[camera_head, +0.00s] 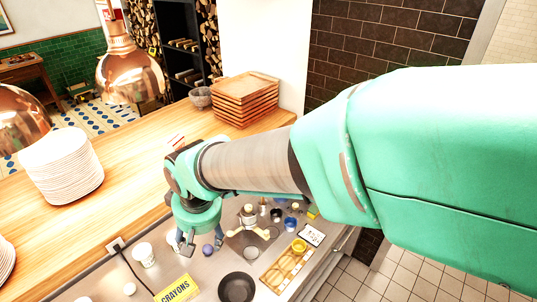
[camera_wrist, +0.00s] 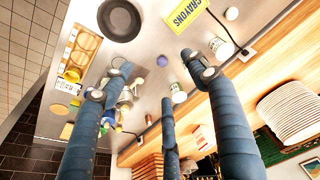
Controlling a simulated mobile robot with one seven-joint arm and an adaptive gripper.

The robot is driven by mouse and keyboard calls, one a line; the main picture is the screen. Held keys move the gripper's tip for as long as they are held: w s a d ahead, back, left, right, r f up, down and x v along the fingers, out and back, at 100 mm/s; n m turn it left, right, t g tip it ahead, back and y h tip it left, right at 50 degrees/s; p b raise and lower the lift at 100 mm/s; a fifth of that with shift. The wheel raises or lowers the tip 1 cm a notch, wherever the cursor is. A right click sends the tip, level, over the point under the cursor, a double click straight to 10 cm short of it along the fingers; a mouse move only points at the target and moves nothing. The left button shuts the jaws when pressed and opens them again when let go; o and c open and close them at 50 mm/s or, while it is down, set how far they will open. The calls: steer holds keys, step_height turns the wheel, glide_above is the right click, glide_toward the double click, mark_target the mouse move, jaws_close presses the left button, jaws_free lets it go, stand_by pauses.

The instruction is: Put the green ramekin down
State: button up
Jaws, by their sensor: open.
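My gripper (camera_head: 203,243) hangs over the steel counter (camera_head: 190,265); its dark blue fingers also show in the wrist view (camera_wrist: 155,78). They are spread wide with nothing between them. I cannot clearly make out a green ramekin; a small green patch (camera_wrist: 103,131) shows beside a finger in the wrist view, partly hidden. A wooden tray with round hollows (camera_head: 284,268) lies at the right of the counter. A yellow ramekin (camera_head: 299,246) sits at its far end. A blue ramekin (camera_head: 290,222) stands behind it.
A purple ball (camera_head: 208,250) lies near my fingers. A black bowl (camera_head: 237,288), a yellow crayons box (camera_head: 177,289) and a white cup (camera_head: 145,255) stand nearby. Stacked plates (camera_head: 62,170) and wooden trays (camera_head: 240,98) are on the raised wooden shelf. Copper lamps (camera_head: 133,75) hang above.

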steer(key=s+d+r+m+t, duration=0.15)
steer(key=d+r, duration=0.25)
steer(key=d, duration=0.6)
steer(key=d+r+m, duration=0.2)
steer(key=d+r, duration=0.3)
steer(key=d, duration=0.5)
steer(key=s+d+r+m+t, duration=0.1)
steer(key=s+d+m, duration=0.1)
steer(key=s+d, duration=0.3)
steer(key=s+d+r+m+t+h, duration=0.1)
steer(key=s+d, duration=0.4)
steer(key=d, duration=0.4)
steer(key=shift+d+r+m+h, duration=0.15)
steer(key=shift+r+m+h, duration=0.15)
steer(key=shift+r+m, duration=0.05)
step_height(320, 180, down, 4)
steer(key=b, duration=0.3)
steer(key=shift+r+b, duration=0.15)
steer(key=shift+b, duration=0.2)
